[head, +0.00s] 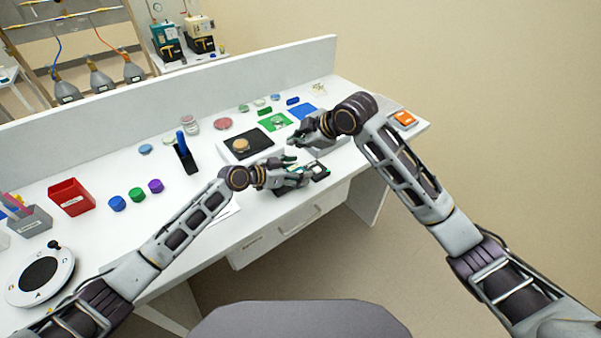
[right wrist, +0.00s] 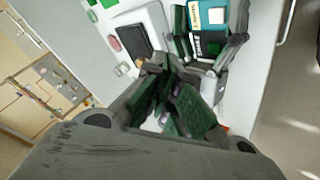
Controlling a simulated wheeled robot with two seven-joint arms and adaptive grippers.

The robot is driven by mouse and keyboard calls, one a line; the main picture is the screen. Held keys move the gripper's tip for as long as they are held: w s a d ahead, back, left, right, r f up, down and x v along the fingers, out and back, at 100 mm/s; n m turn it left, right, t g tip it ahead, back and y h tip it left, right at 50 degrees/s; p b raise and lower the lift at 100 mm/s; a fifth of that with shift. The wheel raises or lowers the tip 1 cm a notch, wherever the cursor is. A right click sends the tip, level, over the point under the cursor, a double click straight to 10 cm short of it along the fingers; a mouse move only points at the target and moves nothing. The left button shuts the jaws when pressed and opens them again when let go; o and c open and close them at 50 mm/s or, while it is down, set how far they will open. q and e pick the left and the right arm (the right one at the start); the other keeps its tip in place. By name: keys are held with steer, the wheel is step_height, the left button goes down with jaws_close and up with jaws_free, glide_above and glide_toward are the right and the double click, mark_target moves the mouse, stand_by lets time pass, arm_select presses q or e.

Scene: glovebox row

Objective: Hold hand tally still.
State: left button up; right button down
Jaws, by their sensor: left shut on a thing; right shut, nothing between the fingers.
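The hand tally (head: 319,171) is a small dark device near the table's front edge, partly covered by my left gripper (head: 298,172). The left fingers are shut on it. In the right wrist view the hand tally (right wrist: 209,17) shows a teal and white face and a dark labelled part, between the left gripper's green-padded fingers. My right gripper (head: 300,142) is just behind and above it in the head view. Its green-padded fingers (right wrist: 178,103) are shut and empty, apart from the tally. Whether the tally touches the table is hard to tell.
Blue, green and purple knobs (head: 136,194), a red bin (head: 70,203) and a round dial (head: 60,270) stand left. An orange item (head: 404,118) is right.

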arm_select(q)
steer(key=shift+s+f, duration=0.2)
steer(key=shift+f, duration=0.35)
arm_select(e)
steer(key=shift+f, duration=4.45)
arm_select(q)
steer(key=shift+w+r, duration=0.1)
steer(key=shift+r, duration=0.1)
arm_select(e)
steer(key=shift+f, duration=0.95)
